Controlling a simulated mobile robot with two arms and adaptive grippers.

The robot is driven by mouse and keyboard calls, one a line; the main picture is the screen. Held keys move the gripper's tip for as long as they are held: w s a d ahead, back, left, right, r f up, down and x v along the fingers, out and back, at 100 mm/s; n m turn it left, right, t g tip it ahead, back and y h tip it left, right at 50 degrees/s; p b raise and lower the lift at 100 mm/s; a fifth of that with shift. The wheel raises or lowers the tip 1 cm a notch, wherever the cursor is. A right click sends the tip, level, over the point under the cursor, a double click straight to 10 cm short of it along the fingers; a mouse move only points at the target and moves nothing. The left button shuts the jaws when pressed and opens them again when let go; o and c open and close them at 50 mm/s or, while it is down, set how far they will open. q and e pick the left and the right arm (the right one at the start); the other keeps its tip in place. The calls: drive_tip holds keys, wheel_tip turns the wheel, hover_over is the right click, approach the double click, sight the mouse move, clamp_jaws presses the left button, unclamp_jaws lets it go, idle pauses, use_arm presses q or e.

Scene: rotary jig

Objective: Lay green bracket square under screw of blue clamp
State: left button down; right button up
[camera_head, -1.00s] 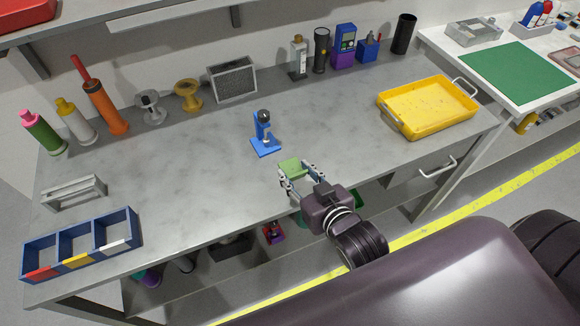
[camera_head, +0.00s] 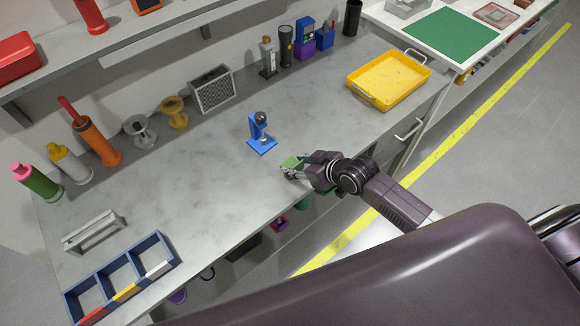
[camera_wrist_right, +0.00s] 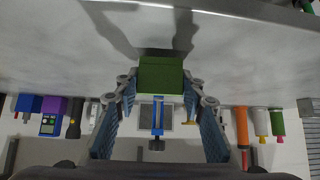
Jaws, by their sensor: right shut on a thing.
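The blue clamp (camera_head: 260,133) stands upright on the grey workbench, with a dark knob on top. It also shows in the right wrist view (camera_wrist_right: 158,118), partly hidden behind the bracket. The green bracket (camera_head: 291,162) is between the fingers of my right gripper (camera_head: 292,170), near the bench's front edge, in front of and to the right of the clamp. In the right wrist view the bracket (camera_wrist_right: 160,76) is a green block between both finger pads of the gripper (camera_wrist_right: 160,95). The bracket and clamp are apart. My left gripper is not in view.
A yellow tray (camera_head: 390,80) stands at the bench's right end. A blue three-part bin (camera_head: 122,280) and a grey rack (camera_head: 94,232) are at the left. Bottles, spools and a grey speaker-like box (camera_head: 212,89) line the back. The bench around the clamp is clear.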

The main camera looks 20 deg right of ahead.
sight(286, 161)
drive_tip(key=shift+a, duration=0.1)
drive_tip(key=shift+r+p, duration=0.15)
drive_tip(key=shift+p, duration=0.15)
drive_tip(key=shift+w+a, duration=0.1)
drive_tip(key=shift+w, duration=0.15)
drive_tip(key=shift+w+a+b, duration=0.2)
drive_tip(key=shift+w+a, duration=0.05)
drive_tip(key=shift+w, duration=0.35)
drive_tip(key=shift+w+a+b, duration=0.25)
drive_tip(key=shift+w+a, duration=0.05)
drive_tip(key=shift+w, duration=0.3)
drive_tip(key=shift+w+a+b, duration=0.2)
drive_tip(key=shift+w+a, duration=0.05)
drive_tip(key=shift+w, duration=0.35)
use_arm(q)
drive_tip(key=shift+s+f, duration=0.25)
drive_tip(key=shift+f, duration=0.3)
use_arm(e)
drive_tip(key=shift+w+a, duration=0.3)
drive_tip(key=shift+w, duration=0.3)
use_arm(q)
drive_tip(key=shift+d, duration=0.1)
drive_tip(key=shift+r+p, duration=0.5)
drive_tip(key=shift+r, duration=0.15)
